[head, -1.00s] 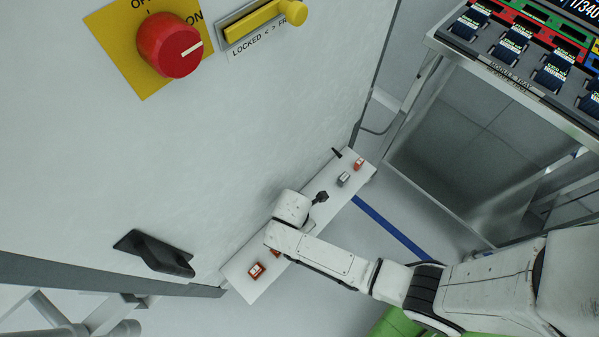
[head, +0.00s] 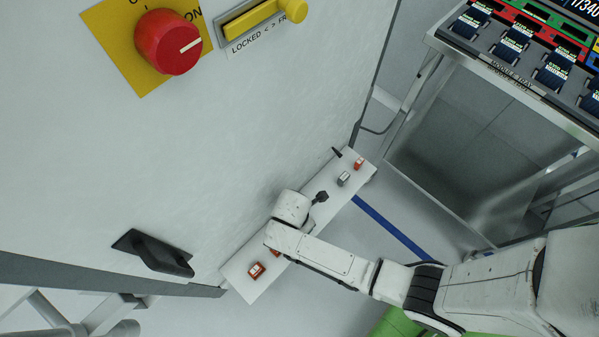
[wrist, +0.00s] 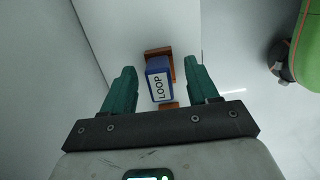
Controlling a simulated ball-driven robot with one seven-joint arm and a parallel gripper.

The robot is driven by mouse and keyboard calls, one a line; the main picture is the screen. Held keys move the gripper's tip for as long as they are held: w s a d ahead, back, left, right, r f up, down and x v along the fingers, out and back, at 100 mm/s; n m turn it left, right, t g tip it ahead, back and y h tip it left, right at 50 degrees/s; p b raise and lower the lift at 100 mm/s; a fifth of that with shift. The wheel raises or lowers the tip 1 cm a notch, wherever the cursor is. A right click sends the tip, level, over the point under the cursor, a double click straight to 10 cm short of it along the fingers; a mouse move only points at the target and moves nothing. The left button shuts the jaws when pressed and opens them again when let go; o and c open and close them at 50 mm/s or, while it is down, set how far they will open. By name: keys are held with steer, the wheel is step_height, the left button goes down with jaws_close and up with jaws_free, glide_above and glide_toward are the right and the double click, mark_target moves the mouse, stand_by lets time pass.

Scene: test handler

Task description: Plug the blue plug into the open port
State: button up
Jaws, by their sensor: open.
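The blue plug (wrist: 158,80), with a white label reading LOOP, shows between the fingers of my gripper (wrist: 161,92) in the wrist view. My gripper is open, with its green fingers on either side of the plug and a visible gap on both sides. An orange-brown port housing (wrist: 166,54) shows behind and beside the plug. I cannot tell how deep the plug sits in it. In the head view my arm hides the plug and the gripper fingers over the white ledge (head: 245,285). A red-orange port (head: 256,270) sits near the ledge's lower end.
A grey block (head: 343,179) and another red-orange port (head: 359,163) sit toward the ledge's upper end. A dark handle (head: 153,252) sticks out of the big white panel (head: 250,110). A red knob (head: 168,42) is above. A metal-framed table (head: 520,85) stands at right.

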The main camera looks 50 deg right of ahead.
steer(key=r, duration=0.3)
steer(key=a+r+p, duration=0.1)
steer(key=r, duration=0.2)
steer(key=r+p, duration=0.1)
steer(key=r, duration=0.3)
steer(key=shift+a+r, duration=0.1)
steer(key=shift+a, duration=0.05)
stand_by(0.5)
steer(key=s+d+r+m+p, duration=0.1)
steer(key=s+d+r+m, duration=0.2)
steer(key=r+m, duration=0.3)
steer(key=s+d+r+m+p, duration=0.2)
steer(key=s+d+r+m, duration=0.1)
steer(key=r+m, duration=0.2)
steer(key=s+d+r+m+t+y+p, duration=0.1)
steer(key=s+d+r+m, duration=0.2)
steer(key=r+m, duration=0.3)
steer(key=shift+s+r+m, duration=0.3)
steer(key=shift+s+m, duration=0.15)
steer(key=shift+m, duration=0.25)
